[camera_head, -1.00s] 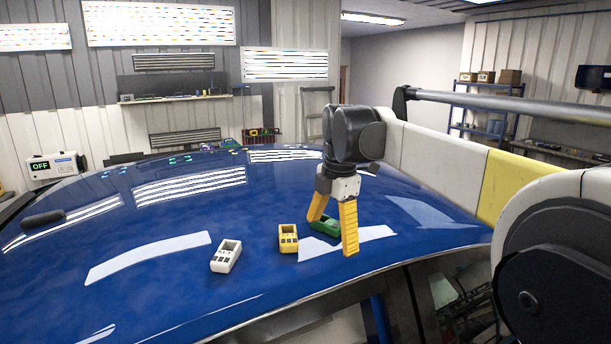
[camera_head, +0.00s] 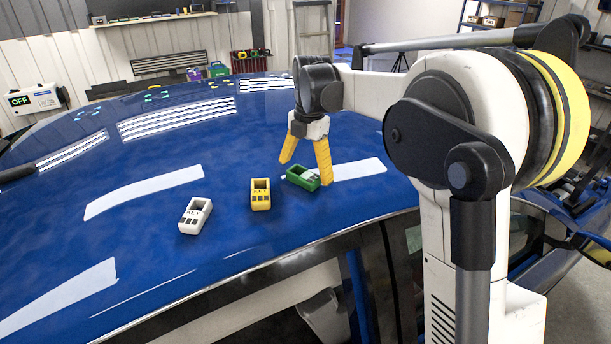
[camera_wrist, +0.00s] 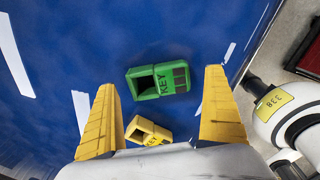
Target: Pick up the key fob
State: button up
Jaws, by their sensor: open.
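Three key fobs lie on the blue car roof (camera_head: 110,240): a white one (camera_head: 195,215) at the left, a yellow one (camera_head: 260,194) in the middle, and a green one (camera_head: 302,178) at the right. My gripper (camera_head: 306,172) is open and empty, its yellow fingers pointing down by the green fob, with one finger at each side of it in the head view. In the wrist view the green fob (camera_wrist: 159,81), marked KEY, shows beyond and between the fingertips. The yellow fob (camera_wrist: 149,131) is partly hidden by my gripper there. The white fob is not in the wrist view.
The roof's near edge (camera_head: 290,246) curves down below the fobs. The roof left of them is clear apart from white reflections. A white device reading OFF (camera_head: 35,99) and a green case (camera_head: 218,70) stand beyond the roof.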

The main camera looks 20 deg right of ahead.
jog(key=shift+w+f, duration=0.2)
jog(key=shift+f, duration=0.95)
jog(key=c, duration=1.2)
jog(key=shift+r, duration=0.1)
